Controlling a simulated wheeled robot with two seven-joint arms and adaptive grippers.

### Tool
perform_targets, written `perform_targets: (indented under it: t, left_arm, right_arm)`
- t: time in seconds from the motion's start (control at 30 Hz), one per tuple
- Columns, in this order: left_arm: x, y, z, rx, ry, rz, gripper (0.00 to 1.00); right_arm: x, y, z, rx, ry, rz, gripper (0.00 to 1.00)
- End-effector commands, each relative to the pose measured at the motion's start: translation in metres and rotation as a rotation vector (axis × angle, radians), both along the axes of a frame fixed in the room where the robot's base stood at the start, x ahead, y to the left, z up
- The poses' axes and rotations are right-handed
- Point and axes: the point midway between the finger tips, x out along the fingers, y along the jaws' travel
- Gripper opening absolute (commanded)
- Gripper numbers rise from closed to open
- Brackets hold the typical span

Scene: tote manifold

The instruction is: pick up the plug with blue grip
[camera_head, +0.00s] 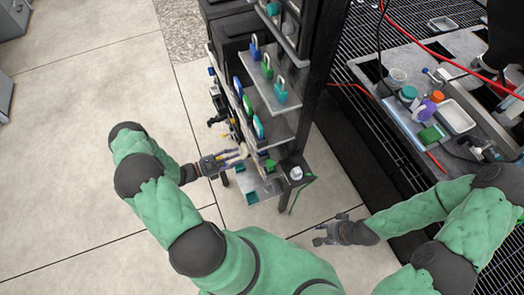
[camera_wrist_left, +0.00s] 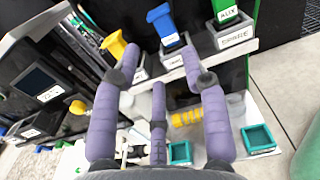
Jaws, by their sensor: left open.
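The plug with blue grip (camera_wrist_left: 164,25) stands in a grey holder on the black front of the rack in the left wrist view, with a white label under it. A yellow-grip plug (camera_wrist_left: 116,48) is to its left and a green-grip one (camera_wrist_left: 223,10) to its right. My left gripper (camera_wrist_left: 160,72) has its purple fingers spread, empty, below the blue-grip plug in that picture and apart from it. In the head view my left gripper (camera_head: 238,155) is at the rack's lower left side; I cannot tell the same plug there. My right gripper (camera_head: 322,238) hangs right of the rack, its fingers too small to judge.
The rack (camera_head: 283,125) carries blue, teal and green padlock-shaped pieces on shelves. Teal square trays (camera_wrist_left: 258,138) and a yellow coil (camera_wrist_left: 187,118) are low by the fingers. A cluttered grey bench (camera_head: 405,60) is at right. The floor (camera_head: 90,90) is clear at left.

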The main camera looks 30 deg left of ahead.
Motion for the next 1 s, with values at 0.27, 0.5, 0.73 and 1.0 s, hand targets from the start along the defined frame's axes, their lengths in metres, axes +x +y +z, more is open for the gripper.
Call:
perform_targets:
  t: [0.27,0.5,0.73,1.0]
  left_arm:
    - [0.025,-0.023,-0.001,0.000,0.001,-0.005,0.44]
    - [0.041,-0.037,-0.003,0.000,0.001,-0.008,0.44]
    - [0.064,-0.054,-0.003,0.000,0.001,-0.006,0.44]
    - [0.068,-0.057,-0.002,0.001,0.002,-0.005,0.44]
  right_arm:
    - [0.000,0.000,-0.005,0.000,0.000,0.000,0.40]
    - [0.000,0.000,-0.012,0.000,0.000,0.000,0.40]
    - [0.000,0.000,-0.019,0.000,0.000,0.000,0.40]
    - [0.000,0.000,-0.019,0.000,0.000,0.000,0.40]
